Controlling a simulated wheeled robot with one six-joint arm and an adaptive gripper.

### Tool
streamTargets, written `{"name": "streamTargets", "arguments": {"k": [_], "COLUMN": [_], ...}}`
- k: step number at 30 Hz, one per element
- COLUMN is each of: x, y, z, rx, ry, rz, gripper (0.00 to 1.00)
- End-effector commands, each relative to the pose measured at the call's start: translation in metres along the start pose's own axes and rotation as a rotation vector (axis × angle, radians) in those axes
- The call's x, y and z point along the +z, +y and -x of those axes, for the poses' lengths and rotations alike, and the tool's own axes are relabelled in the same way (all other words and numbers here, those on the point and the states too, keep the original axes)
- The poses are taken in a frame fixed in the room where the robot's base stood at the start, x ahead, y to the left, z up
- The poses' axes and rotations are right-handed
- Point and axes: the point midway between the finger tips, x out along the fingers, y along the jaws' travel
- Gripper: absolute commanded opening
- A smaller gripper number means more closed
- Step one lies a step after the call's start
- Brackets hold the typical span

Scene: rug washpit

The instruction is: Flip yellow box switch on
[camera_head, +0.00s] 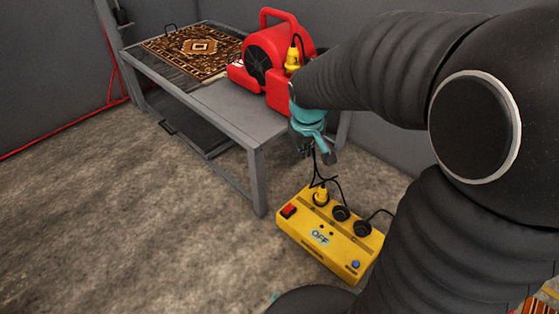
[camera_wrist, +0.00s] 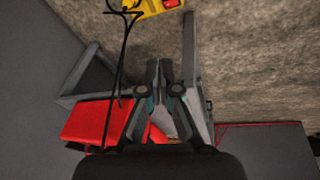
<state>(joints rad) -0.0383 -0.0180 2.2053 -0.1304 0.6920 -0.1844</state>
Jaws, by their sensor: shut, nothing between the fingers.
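The yellow box (camera_head: 335,245) lies on the floor in the head view, right of the table's near leg. Its red switch (camera_head: 289,211) is at the left end of its top, and a label reads OFF. Black plugs and a yellow plug sit in its sockets. My gripper (camera_head: 319,158) is above and behind the box, shut and empty, apart from the switch. In the wrist view the gripper (camera_wrist: 163,64) is shut at the middle, with the yellow box (camera_wrist: 150,6) and its red switch (camera_wrist: 171,3) at the top edge, partly cut off.
A grey table (camera_head: 232,104) holds a red blower (camera_head: 272,56) and a patterned rug (camera_head: 194,48). Black cables (camera_head: 323,176) run to the box, and they cross the wrist view on the left. A red hose (camera_head: 62,140) lies along the wall. Open floor (camera_head: 130,220) is to the left.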

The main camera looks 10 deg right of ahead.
Motion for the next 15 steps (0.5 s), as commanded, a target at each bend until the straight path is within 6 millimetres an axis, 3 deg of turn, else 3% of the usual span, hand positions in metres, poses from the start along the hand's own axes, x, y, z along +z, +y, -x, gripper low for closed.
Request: {"name": "streamTargets", "arguments": {"k": [1, 7, 15], "x": [-0.007, -0.032, -0.044], "y": [-0.001, -0.003, -0.014], "z": [-0.024, -0.104, -0.213], "rx": [-0.004, -0.013, -0.035], "ry": [-0.022, -0.083, -0.154], "rz": [0.025, 0.127, 0.259], "gripper": [0.00, 0.00, 0.00]}}
